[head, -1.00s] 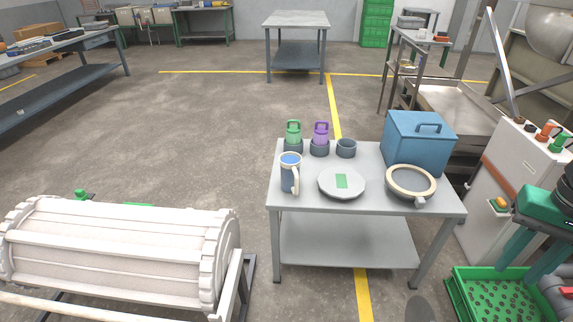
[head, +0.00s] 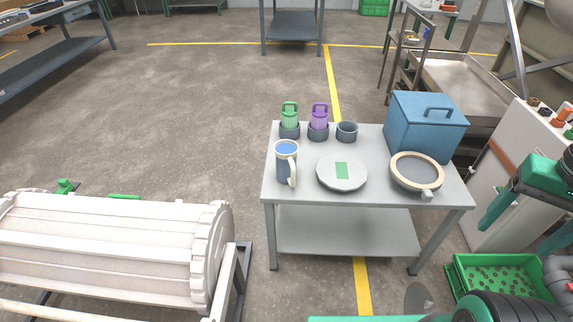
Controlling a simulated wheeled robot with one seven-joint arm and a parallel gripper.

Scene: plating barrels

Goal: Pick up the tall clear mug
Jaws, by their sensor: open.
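The tall mug (head: 286,165) stands upright at the left front of the grey table (head: 300,193). It looks pale, with a blue area inside its rim and a light handle turned toward the front right. Whether its wall is clear is hard to tell at this size. My gripper (head: 515,232) is at the right edge of the head view, green with two teal fingers spread apart. It is open and empty, well to the right of the mug and apart from it.
On the table are a round white plate (head: 328,179), a sieve-like round pan (head: 417,188), a blue lidded box (head: 425,135), a green bottle (head: 290,114), a purple bottle (head: 319,115) and a dark cup (head: 347,132). A white barrel (head: 110,245) is at left; a green crate (head: 462,275) at right.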

